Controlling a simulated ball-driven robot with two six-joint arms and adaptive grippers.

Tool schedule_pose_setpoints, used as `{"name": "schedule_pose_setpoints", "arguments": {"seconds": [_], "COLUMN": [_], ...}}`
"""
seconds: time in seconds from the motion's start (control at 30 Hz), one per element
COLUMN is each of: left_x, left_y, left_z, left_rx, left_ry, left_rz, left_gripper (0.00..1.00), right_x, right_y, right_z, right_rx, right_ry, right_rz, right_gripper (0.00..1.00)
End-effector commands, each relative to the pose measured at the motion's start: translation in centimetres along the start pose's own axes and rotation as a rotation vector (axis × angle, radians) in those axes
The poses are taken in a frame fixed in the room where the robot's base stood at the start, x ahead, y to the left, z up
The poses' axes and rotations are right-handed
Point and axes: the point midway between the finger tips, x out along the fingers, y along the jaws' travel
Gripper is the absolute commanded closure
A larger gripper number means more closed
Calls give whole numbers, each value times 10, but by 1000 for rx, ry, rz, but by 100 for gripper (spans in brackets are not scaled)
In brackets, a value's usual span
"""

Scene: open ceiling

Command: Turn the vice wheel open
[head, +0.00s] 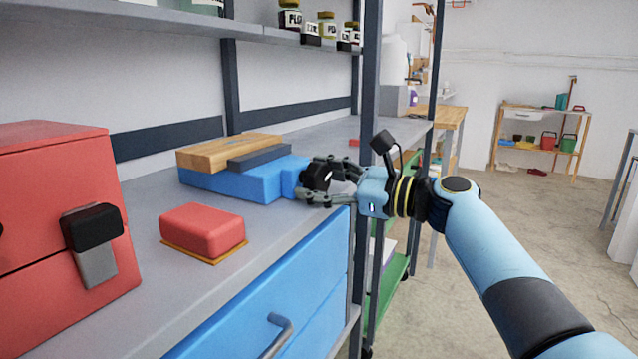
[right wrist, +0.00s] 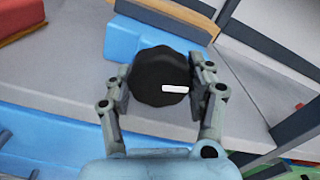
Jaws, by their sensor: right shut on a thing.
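The blue vice (head: 235,182) lies on the grey workbench, with a wooden block (head: 222,150) and a dark bar on top. Its black wheel (right wrist: 160,76) faces the right wrist camera and has a white mark at its lower right. My right gripper (head: 325,180) is at the vice's right end, its fingers on either side of the wheel. In the right wrist view the gripper (right wrist: 160,88) is shut on the wheel, one finger at each side. In the head view the fingers partly hide the wheel. My left gripper is not in view.
A red toolbox (head: 50,210) and a red block (head: 203,230) on an orange base stand on the bench to the left. A dark shelf post (head: 368,90) rises close behind my right gripper. Blue drawers (head: 270,300) lie below the bench edge.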

Motion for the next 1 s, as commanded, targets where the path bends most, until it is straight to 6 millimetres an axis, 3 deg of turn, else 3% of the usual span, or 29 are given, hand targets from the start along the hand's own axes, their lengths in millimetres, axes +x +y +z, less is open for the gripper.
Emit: {"name": "schedule_pose_setpoints", "arguments": {"seconds": [0.13,0.4,0.43,0.6,1.0], "left_x": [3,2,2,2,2], "left_y": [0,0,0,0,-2], "left_z": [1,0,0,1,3], "left_rx": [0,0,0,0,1], "left_ry": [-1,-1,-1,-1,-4], "left_rz": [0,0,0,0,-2], "left_gripper": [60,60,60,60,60], "right_x": [0,0,0,0,0], "right_y": [0,0,0,0,0], "right_z": [-1,0,0,0,-1], "right_rx": [-90,-95,-95,-94,-92], "right_ry": [0,0,0,0,2], "right_rz": [1,1,1,1,2], "right_gripper": [77,77,42,21,21]}}
